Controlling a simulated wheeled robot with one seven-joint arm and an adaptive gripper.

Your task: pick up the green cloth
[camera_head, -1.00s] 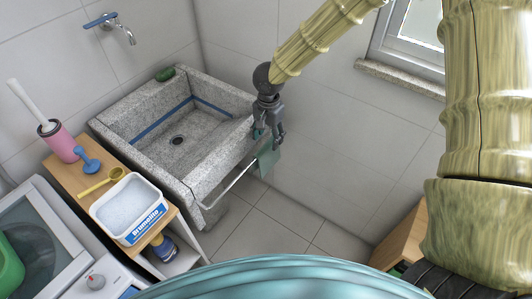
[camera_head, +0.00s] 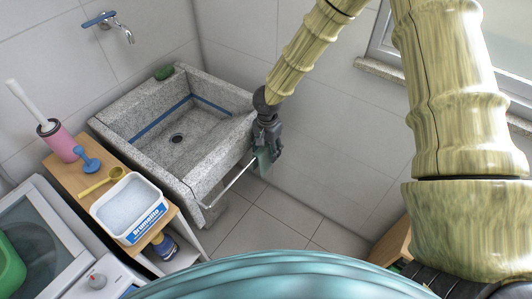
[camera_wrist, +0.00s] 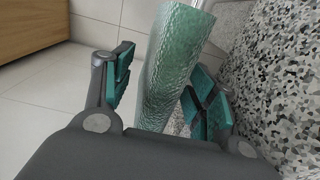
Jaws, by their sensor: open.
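The green cloth (camera_head: 262,161) hangs over the metal rail (camera_head: 232,181) at the front right of the stone sink. In the wrist view the cloth (camera_wrist: 172,65) stands between the open fingers of my gripper (camera_wrist: 160,92). The left finger has a small gap to the cloth, and the right finger pads are close to its other side. I cannot tell whether they touch it. In the head view my gripper (camera_head: 263,143) is right at the rail's far end and hides the upper part of the cloth.
The granite sink (camera_head: 180,135) lies close beside my gripper. A wooden shelf at the left holds a white tub (camera_head: 128,207), a yellow scoop (camera_head: 103,181) and a pink brush holder (camera_head: 61,142). A wall and window sill (camera_head: 380,72) are at the right. The floor below is clear.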

